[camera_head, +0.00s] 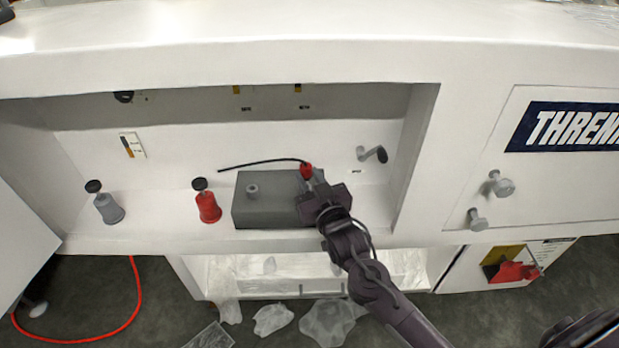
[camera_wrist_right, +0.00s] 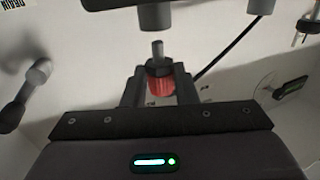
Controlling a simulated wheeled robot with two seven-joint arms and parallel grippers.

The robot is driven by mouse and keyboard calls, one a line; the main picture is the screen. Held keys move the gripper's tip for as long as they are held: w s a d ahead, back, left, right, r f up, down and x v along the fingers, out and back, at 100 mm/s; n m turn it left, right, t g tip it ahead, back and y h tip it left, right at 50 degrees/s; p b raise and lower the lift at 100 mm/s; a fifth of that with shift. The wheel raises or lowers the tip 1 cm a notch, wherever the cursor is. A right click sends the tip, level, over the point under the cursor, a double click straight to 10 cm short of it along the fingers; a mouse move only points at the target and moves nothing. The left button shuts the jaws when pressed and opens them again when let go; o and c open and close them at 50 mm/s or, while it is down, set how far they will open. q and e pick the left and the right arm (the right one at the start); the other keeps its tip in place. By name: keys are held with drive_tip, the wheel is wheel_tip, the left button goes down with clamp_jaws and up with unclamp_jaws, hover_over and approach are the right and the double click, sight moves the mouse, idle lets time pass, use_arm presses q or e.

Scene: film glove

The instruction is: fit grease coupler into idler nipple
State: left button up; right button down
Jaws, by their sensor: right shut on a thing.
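My right gripper (camera_head: 309,183) is over the right part of a grey block (camera_head: 262,208) on the bay floor. It is shut on the red grease coupler (camera_head: 306,171), which also shows between the fingers in the wrist view (camera_wrist_right: 160,86). A metal tip (camera_wrist_right: 158,50) on the coupler points at a grey round boss (camera_wrist_right: 155,17) in the wrist view. A second grey boss (camera_head: 252,189) stands on the block's left part. Which boss is the idler nipple is not readable. My left gripper is not in view.
A black hose (camera_head: 262,162) trails left from the coupler. A grey bottle-like part (camera_head: 109,208) and a red one (camera_head: 208,207) stand left of the block. A crank handle (camera_head: 374,154) sticks out at the right. The bay's right wall (camera_head: 414,155) is near my arm.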

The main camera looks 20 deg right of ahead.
use_arm(q)
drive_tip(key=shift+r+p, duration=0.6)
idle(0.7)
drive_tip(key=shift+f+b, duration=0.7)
drive_tip(key=shift+b, duration=0.05)
use_arm(e)
drive_tip(key=shift+f, duration=1.6)
drive_tip(key=c, duration=1.1)
unclamp_jaws()
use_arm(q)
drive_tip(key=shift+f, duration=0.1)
use_arm(e)
drive_tip(key=shift+s, duration=1)
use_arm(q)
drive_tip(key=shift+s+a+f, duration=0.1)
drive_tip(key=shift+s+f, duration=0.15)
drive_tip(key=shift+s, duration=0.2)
use_arm(e)
drive_tip(key=s, duration=0.6)
drive_tip(key=shift+d+r, duration=0.1)
drive_tip(key=shift+d, duration=0.15)
drive_tip(key=shift+w, duration=0.1)
